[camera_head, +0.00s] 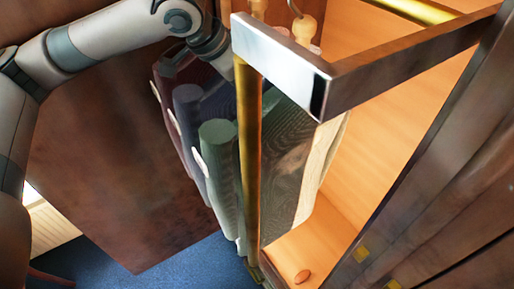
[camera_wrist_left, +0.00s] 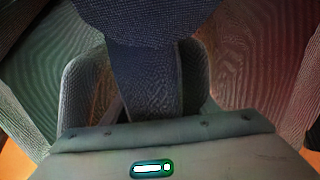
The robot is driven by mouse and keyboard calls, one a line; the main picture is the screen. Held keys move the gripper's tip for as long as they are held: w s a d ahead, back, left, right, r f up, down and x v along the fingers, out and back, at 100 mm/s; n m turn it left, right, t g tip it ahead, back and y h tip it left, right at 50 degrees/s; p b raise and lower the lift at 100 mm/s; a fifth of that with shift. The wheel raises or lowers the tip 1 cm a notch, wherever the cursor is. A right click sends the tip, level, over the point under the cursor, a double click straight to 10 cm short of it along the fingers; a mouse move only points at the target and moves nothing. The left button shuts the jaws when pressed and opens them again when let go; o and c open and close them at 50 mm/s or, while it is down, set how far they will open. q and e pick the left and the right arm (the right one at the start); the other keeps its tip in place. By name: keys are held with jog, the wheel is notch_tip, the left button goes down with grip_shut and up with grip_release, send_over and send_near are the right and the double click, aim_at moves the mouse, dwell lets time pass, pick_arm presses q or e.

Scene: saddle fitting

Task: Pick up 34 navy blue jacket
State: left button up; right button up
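The navy blue jacket (camera_head: 188,100) hangs in the open wardrobe, between a dark maroon jacket (camera_head: 164,75) and a grey-green jacket (camera_head: 220,140). My left arm reaches in from the upper left, and its gripper is mostly hidden behind the wardrobe frame in the head view. In the left wrist view, my left gripper (camera_wrist_left: 140,75) has its fingers set wide apart, with navy cloth (camera_wrist_left: 145,25) between and beyond them. A gap shows between the left finger and the cloth. The jacket's hanger is hidden. My right gripper is not in view.
A pale garment (camera_head: 318,175) hangs inside on the right. A dark brown panel (camera_head: 110,160) is at left, above blue carpet (camera_head: 190,262).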

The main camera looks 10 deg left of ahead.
pick_arm(q)
jog(key=shift+r, duration=0.15)
grip_shut()
jog(key=shift+r+b, duration=1.25)
jog(key=shift+r, duration=0.35)
jog(key=s+a+b, duration=0.7)
jog(key=s+a, duration=0.5)
jog(key=shift+s+a, duration=0.4)
jog(key=shift+r, duration=0.15)
